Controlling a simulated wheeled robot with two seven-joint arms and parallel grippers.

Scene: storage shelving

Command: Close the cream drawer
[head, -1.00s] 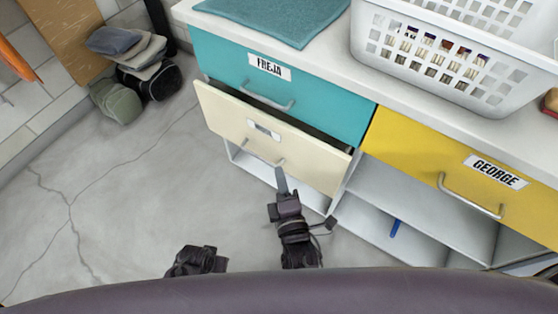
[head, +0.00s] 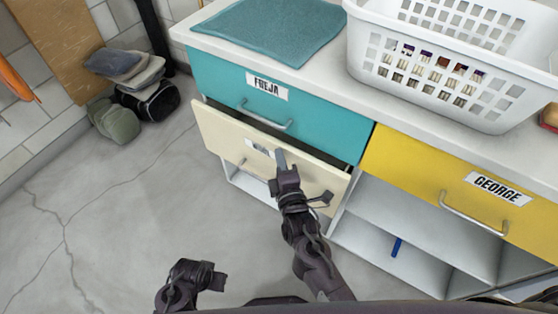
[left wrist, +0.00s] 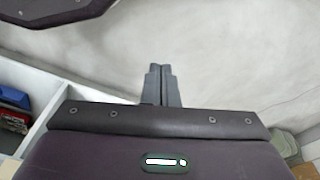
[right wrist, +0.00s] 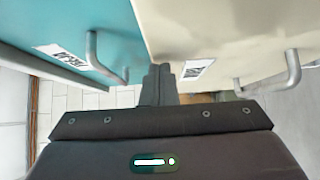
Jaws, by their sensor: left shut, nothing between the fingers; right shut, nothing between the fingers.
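The cream drawer (head: 222,131) is partly pulled out below the teal FREJA drawer (head: 215,76), with a dark gap above its front. In the right wrist view the cream drawer front (right wrist: 220,40) fills the upper right, with its label and handle (right wrist: 290,70). My right gripper (head: 281,160) is shut and empty, in front of the cream drawer by its label and handle. I cannot tell whether it touches the front. My left gripper (head: 217,281) is low in the head view, away from the drawer. In the left wrist view its fingers (left wrist: 161,75) are shut and empty.
A yellow GEORGE drawer (head: 400,160) is to the right, above open shelves (head: 375,215). A white basket (head: 425,78) and a teal towel (head: 270,30) sit on top. Bags (head: 150,100) lie on the floor at the back left.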

